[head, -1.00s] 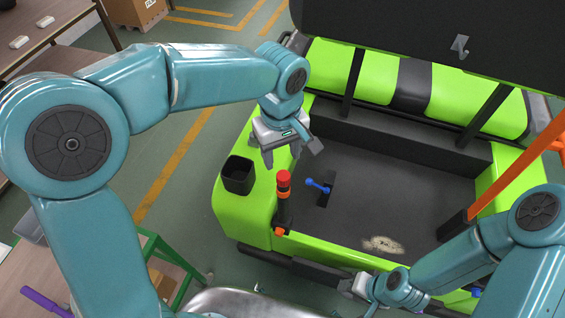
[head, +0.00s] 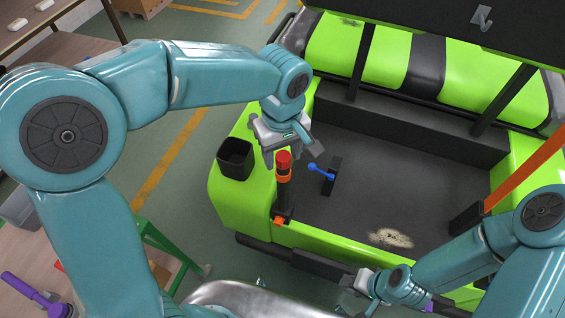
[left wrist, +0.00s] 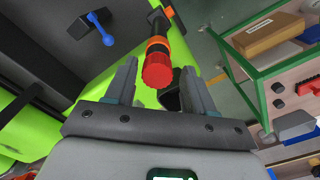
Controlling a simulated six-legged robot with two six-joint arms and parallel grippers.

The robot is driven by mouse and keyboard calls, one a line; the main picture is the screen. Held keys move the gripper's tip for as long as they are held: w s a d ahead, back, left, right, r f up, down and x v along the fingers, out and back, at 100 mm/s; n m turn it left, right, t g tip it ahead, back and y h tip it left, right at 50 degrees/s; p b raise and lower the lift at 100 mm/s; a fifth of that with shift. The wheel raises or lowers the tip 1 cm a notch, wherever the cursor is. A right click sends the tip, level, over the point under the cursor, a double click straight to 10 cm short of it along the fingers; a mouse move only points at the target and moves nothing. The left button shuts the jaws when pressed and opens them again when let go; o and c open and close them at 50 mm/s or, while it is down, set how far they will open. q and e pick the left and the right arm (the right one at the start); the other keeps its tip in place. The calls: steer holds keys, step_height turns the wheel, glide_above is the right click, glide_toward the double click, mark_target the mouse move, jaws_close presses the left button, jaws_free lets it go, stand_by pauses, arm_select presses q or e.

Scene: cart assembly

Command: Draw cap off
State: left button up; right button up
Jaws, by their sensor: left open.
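The red cap (head: 283,160) tops a dark upright post with an orange band (head: 284,178) on the green cart's left front corner. In the left wrist view the cap (left wrist: 158,70) shows beyond and between the fingertips, and nothing is gripped. My left gripper (head: 292,152) is open, fingers pointing down, close to the cap in the head view; whether it touches cannot be told. The left gripper (left wrist: 157,80) shows both fingers apart in the left wrist view. My right gripper (head: 358,284) is low at the cart's front edge; its jaw state is unclear.
A black square cup (head: 235,158) stands left of the post. A blue-handled lever (head: 321,171) is to its right on the dark cart floor (head: 400,180). An orange bar (head: 520,170) rises at the right. A purple tool (head: 30,290) lies on the table at lower left.

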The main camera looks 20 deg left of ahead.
mark_target(283, 156)
arm_select(q)
steer(key=shift+w+d, duration=0.15)
steer(key=c, duration=1)
steer(key=shift+r+p, duration=0.3)
steer(key=shift+r+p, duration=1.95)
steer(key=shift+r, duration=0.55)
